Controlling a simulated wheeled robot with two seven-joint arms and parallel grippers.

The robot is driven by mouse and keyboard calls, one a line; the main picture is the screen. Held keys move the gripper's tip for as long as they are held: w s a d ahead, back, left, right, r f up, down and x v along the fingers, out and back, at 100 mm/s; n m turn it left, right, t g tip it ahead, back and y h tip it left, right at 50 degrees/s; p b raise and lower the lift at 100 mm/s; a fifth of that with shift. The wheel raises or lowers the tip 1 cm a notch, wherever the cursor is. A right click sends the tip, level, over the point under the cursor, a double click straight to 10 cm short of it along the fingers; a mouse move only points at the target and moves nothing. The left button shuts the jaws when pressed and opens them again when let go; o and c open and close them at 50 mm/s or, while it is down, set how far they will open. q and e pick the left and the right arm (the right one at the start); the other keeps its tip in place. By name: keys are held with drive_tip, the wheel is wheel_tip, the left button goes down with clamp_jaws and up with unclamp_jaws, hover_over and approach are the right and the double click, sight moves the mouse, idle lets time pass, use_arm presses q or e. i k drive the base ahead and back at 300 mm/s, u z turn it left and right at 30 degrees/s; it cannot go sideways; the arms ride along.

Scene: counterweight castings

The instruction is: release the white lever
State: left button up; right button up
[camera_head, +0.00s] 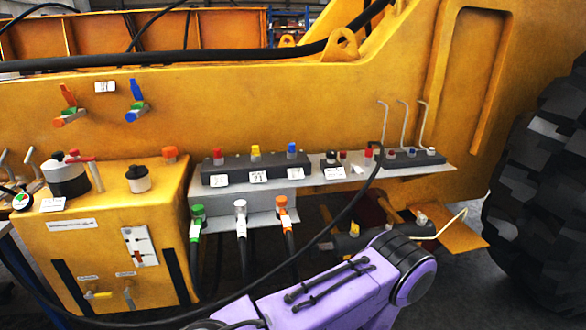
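A white lever (240,208) sits between a green lever (197,213) and an orange lever (283,203) in a row under the grey shelf. It is on top of a fitting with a dark hose below it, and it looks upright. A purple arm link of mine (330,299) crosses the bottom of the view, below and to the right of the lever, apart from it in the picture. Neither gripper can be made out, and nothing is seen touching the white lever.
The grey shelf (345,177) above carries a dark box with colored buttons. A black cable loops across in front of the machine. A yellow cabinet (95,240) stands to the left, a black cylinder (360,241) to the right, and a large tire (545,190) at far right.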

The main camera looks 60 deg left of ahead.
sight(354, 167)
drive_tip(key=z, duration=0.9)
drive_tip(key=k, duration=0.15)
drive_tip(key=u, duration=2.5)
drive_tip(key=i, duration=1.15)
drive_tip(key=u, duration=0.5)
